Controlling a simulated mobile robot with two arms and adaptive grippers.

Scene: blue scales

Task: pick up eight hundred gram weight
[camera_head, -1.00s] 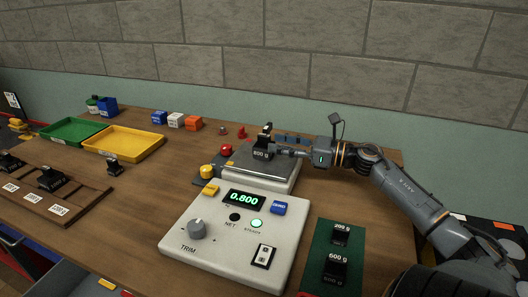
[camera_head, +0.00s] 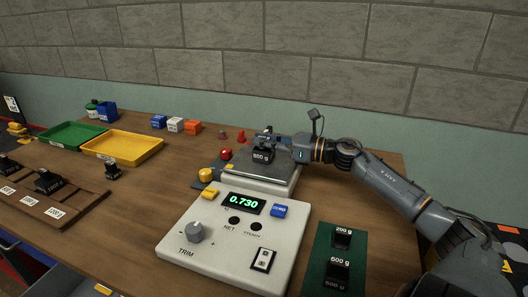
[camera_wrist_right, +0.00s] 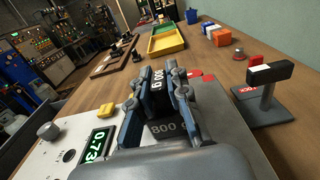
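The black 800 g weight (camera_head: 262,157) sits on the grey pan (camera_head: 240,166) of the scale, its label facing the front. My right gripper (camera_head: 270,139) reaches in from the right at its upper part. In the right wrist view the weight (camera_wrist_right: 157,82) is between the two blue-grey fingers (camera_wrist_right: 160,92), which look closed on it from both sides. I see no clear gap between weight and pan. The scale display (camera_head: 241,203) reads 0.730. My left gripper is not in view.
A wooden rack (camera_head: 75,210) with more weights is at left. Yellow (camera_head: 125,160) and green trays stand behind it. A post stand (camera_wrist_right: 266,100) is beside the gripper in the wrist view.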

